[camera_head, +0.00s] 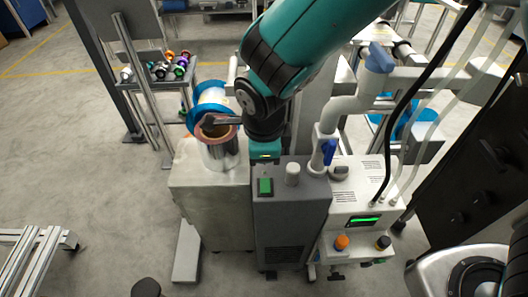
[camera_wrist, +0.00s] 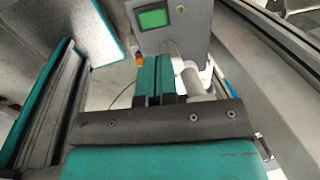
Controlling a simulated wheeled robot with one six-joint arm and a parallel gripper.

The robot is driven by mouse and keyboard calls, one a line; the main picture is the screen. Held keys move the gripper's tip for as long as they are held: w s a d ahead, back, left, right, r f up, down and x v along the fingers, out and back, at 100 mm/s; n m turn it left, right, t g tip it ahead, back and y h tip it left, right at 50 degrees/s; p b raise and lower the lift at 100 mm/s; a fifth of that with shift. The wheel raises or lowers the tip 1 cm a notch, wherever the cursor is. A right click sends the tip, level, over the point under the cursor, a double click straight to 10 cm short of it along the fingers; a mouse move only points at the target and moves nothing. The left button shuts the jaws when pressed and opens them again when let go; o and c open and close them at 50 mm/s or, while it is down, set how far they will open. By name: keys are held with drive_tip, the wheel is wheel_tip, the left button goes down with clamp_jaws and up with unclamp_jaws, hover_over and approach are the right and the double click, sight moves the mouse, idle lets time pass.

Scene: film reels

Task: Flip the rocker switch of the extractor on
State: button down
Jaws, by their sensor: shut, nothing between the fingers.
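The extractor appears to be the dark grey box (camera_head: 290,215) in the middle of the head view. My gripper (camera_wrist: 157,78) is shut and empty in the wrist view. It points toward a grey panel (camera_wrist: 190,35) with a bright green square (camera_wrist: 153,18) and a small green lamp; I cannot tell if this square is the switch. In the head view my arm's end is behind the box, with fingertips hidden.
A pale cabinet (camera_head: 208,195) left of the box carries a metal can (camera_head: 220,155) and a blue-rimmed reel (camera_head: 209,93). To the right stands a white machine (camera_head: 350,215) with a green display, an orange knob and a hose. Open floor lies at the left.

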sight(264, 187)
drive_tip(key=f, duration=0.3)
drive_tip(key=w+f, duration=0.1)
drive_tip(key=f, duration=0.3)
drive_tip(key=f+b, duration=0.1)
drive_tip(key=f, duration=0.2)
drive_tip(key=shift+w+f, duration=0.15)
drive_tip(key=shift+w, duration=0.25)
drive_tip(key=shift+w+d+p, duration=0.1)
drive_tip(key=shift+p, duration=0.2)
drive_tip(key=shift+f+g, duration=0.25)
drive_tip(key=shift+g, duration=0.05)
drive_tip(key=shift+s+r, duration=0.15)
drive_tip(key=shift+s, duration=0.7)
